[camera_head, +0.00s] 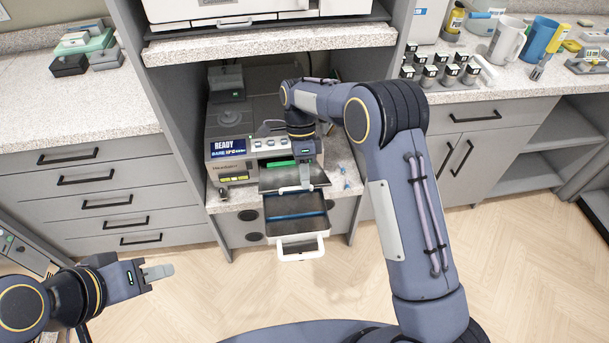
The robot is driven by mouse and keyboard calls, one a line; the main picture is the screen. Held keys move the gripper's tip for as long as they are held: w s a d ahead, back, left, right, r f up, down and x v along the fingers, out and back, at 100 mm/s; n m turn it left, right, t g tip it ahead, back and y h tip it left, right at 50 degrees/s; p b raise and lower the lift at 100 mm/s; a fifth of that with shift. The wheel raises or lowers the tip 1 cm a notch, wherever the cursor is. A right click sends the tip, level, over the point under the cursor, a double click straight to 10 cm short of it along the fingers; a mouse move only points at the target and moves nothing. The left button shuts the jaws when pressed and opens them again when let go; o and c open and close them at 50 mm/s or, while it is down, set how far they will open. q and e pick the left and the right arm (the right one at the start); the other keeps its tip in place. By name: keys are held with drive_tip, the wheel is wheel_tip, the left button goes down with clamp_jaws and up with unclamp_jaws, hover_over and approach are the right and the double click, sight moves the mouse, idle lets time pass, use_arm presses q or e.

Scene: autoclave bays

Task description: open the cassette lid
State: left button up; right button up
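The cassette (323,228) sticks out of the front of a grey autoclave (228,172) whose screen reads READY. It has a white handle (303,250) at its near end and a bluish inside. A dark panel that looks like the cassette lid (278,181) stands raised at the cassette's far end, by the autoclave opening. My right gripper (306,182) points down in front of this lid; whether it touches or grips the lid is unclear.
The autoclave sits in a bay on a speckled shelf (240,206), under an upper shelf (270,42) with a white machine. Counters stand on both sides; the right one holds bottles, a blue cup (538,40) and several small dark-capped jars. The wooden floor in front is clear.

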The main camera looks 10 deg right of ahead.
drive_tip(key=o, duration=0.3)
drive_tip(key=v, duration=0.7)
drive_tip(key=shift+w+r, duration=0.15)
drive_tip(key=shift+r, duration=0.2)
